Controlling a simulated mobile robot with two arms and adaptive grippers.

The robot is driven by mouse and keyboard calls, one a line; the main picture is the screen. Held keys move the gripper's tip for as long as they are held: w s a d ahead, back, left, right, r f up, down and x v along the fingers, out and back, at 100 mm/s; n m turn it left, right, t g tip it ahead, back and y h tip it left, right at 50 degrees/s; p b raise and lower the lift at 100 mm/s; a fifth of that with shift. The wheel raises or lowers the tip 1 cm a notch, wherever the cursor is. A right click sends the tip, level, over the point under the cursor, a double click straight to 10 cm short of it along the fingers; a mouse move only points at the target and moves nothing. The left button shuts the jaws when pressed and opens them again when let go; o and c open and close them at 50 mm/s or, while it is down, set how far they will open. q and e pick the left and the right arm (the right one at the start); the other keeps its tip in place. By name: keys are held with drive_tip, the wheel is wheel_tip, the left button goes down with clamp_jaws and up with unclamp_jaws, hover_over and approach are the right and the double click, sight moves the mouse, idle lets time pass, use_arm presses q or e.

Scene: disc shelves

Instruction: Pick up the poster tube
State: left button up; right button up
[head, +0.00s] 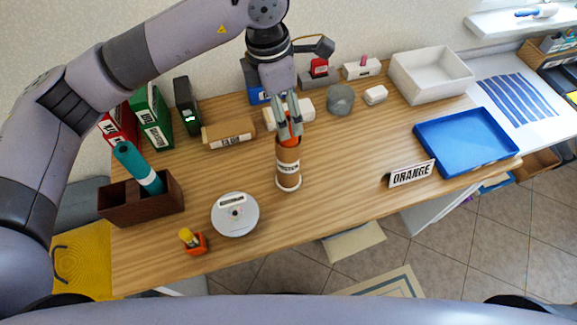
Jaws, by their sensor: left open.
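A brown cardboard tube (288,168) with a white label and an orange top stands upright on the wooden table, and looks like the poster tube. The print on its label is too small to read. My left gripper (290,128) comes down from above with its fingers at the tube's orange top. It is open, and some orange shows between and beside the fingers. The fingers partly hide the top, and I cannot tell whether they touch it. My right gripper is not in view.
A teal cylinder (138,166) leans in a brown box (150,207) at left. A grey disc (235,220) lies left of the tube. Binders (151,116), a cardboard box (229,133) and small items stand behind. An ORANGE sign (411,174) and blue tray (467,141) are at right.

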sight(288, 162)
use_arm(q)
drive_tip(key=f, duration=0.2)
drive_tip(key=shift+w+f+p, duration=0.2)
drive_tip(key=shift+f+p, duration=0.2)
wheel_tip(288, 162, down, 6)
drive_tip(key=d+p, duration=0.1)
drive_tip(key=p, duration=0.2)
drive_tip(key=shift+f, duration=0.1)
drive_tip(key=shift+c, duration=1.3)
drive_tip(key=c, duration=1.3)
clamp_jaws()
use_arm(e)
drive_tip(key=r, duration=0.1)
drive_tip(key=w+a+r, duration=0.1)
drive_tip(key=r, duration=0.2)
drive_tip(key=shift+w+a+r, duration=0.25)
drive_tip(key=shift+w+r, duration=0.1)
